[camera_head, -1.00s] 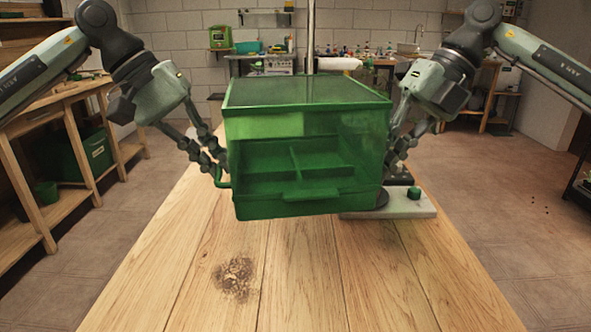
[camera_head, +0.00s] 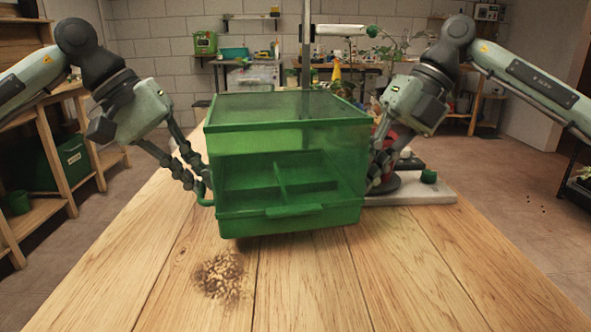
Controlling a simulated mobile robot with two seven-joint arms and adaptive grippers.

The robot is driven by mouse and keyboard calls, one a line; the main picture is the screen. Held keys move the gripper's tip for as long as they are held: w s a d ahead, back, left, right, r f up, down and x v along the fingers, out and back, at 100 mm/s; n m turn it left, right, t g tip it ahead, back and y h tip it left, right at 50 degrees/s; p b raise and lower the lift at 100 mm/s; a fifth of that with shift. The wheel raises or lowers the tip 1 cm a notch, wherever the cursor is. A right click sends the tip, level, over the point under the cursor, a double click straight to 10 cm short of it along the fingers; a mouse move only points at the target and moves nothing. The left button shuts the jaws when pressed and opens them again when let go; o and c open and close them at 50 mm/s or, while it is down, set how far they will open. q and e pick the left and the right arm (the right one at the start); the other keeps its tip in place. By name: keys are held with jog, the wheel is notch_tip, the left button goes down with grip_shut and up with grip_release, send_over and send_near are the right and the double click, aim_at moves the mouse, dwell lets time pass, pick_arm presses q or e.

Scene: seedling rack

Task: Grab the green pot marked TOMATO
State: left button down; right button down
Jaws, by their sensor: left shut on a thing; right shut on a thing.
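A green see-through box (camera_head: 288,208) with a lid, inner dividers and a front handle is between my grippers, over the near-middle of the wooden table. My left gripper (camera_head: 203,186) is shut on the box's left side, by its side handle. My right gripper (camera_head: 374,178) is shut at the box's right side; its fingertips are partly hidden behind the box. No TOMATO marking is readable. A small green pot (camera_head: 18,202) stands on the left shelf, with no readable label.
A white board (camera_head: 420,193) with a green knob lies behind the box to the right. A dark soil patch (camera_head: 222,275) marks the wooden table (camera_head: 310,290). A green crate (camera_head: 72,162) with a white label is on the left shelf.

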aim_at(204, 224)
pick_arm(q)
jog(key=shift+w+a+f, duration=0.1)
jog(key=shift+a, duration=0.1)
pick_arm(e)
jog(key=shift+d+f, duration=0.1)
jog(key=shift+d, duration=0.1)
